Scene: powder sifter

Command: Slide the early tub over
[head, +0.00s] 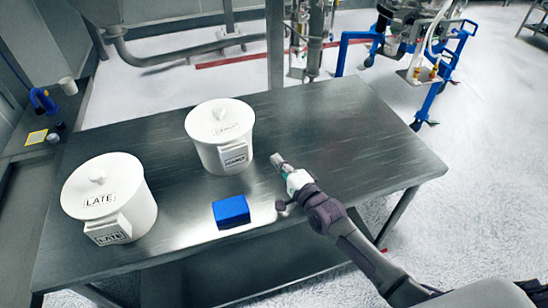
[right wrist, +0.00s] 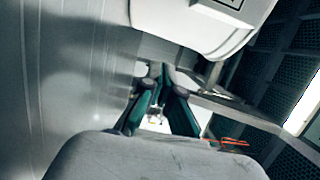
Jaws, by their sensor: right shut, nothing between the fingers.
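The early tub (head: 215,158) is a white lidded pot standing upright on the steel table (head: 330,125), with labels on its lid and front. The late tub (head: 140,205) is a similar white pot at the table's left, labelled LATE. My right gripper (head: 277,160) is shut and empty, low over the table just right of the early tub, with a small gap in the head view. In the right wrist view, the closed fingers (right wrist: 160,78) show below a white tub (right wrist: 190,22), whose upper part is cut off. My left gripper is not in view.
A blue block (head: 231,211) lies near the table's front edge between the tubs and my right arm. The table is clear to the right and behind the early tub. A blue-framed machine (head: 450,75) stands on the floor beyond.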

